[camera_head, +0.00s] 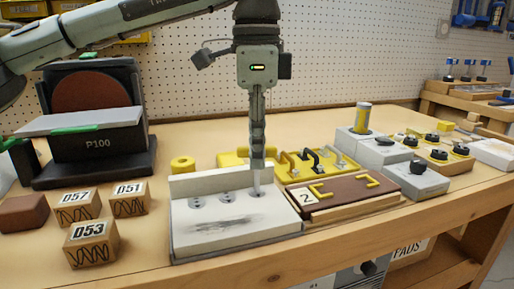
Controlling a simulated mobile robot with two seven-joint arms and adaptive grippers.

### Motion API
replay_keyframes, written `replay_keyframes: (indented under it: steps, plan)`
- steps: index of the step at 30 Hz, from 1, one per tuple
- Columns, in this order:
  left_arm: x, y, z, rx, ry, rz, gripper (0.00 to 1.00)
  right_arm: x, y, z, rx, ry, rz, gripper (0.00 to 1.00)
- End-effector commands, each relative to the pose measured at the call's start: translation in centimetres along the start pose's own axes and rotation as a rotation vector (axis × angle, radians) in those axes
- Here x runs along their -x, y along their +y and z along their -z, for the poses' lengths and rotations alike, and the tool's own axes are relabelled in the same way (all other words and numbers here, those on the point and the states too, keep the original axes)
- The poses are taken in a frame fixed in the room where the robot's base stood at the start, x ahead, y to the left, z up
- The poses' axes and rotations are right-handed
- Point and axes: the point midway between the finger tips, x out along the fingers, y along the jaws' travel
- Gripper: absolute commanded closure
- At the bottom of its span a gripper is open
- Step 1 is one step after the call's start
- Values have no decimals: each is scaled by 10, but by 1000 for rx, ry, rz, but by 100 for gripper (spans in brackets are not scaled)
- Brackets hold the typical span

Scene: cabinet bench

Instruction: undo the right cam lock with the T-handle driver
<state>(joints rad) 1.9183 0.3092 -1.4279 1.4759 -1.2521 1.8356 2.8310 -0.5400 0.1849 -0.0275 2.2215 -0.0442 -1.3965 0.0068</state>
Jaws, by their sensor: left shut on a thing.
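A pale panel (235,233) lies on the bench, with a raised back edge. Its top face carries a left cam lock (196,203), a middle cam lock (227,197) and a right cam lock, with small dark marks around them. My left gripper (257,146) points straight down above the right end of the panel and is shut on the T-handle driver (257,178). I cannot tell whether the tip is seated. My right gripper is out of view.
A brown board marked 2 (340,197) lies close on the panel's right. A yellow tray with handles (318,164) stands behind it. Grey blocks with black knobs (416,180) are further right. Wooden cubes (91,244) and the P100 sander (95,140) stand left.

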Motion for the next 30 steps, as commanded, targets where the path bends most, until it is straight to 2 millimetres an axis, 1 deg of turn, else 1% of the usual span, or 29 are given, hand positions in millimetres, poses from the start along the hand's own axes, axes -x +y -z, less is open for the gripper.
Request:
replay_keyframes:
  steps: [8, 19, 30]
  plan:
    - [0, 0, 0, 0, -2, -1, 100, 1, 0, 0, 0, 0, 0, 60]
    - [12, 0, 0, -1, 0, 0, 100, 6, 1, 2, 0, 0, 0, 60]
    - [13, 0, 0, 0, 1, 1, 100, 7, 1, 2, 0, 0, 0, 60]
